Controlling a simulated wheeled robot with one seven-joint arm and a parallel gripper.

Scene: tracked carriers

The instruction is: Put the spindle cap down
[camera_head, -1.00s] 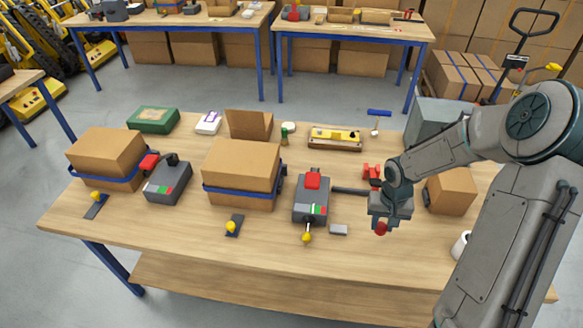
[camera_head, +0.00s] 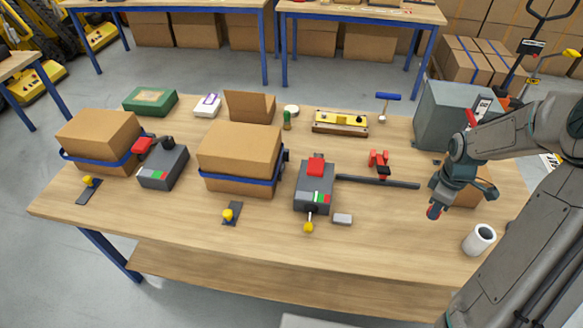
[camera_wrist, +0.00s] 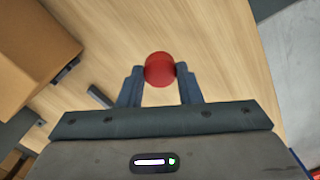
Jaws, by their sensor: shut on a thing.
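The spindle cap (camera_wrist: 159,69) is a round red piece held between the two fingers of my gripper (camera_wrist: 160,82) in the wrist view. The cap appears to be above the table top, but the exact gap is hard to tell. A white cylinder (camera_head: 479,239) stands to the right of the cap.
A cardboard box (camera_head: 466,196) is partly hidden behind my arm. A dark bar (camera_head: 378,182) and a red clamp-like piece (camera_head: 380,162) lie to the left. A grey device with a yellow-knobbed lever (camera_head: 314,188) stands further left. The table's front right is mostly clear.

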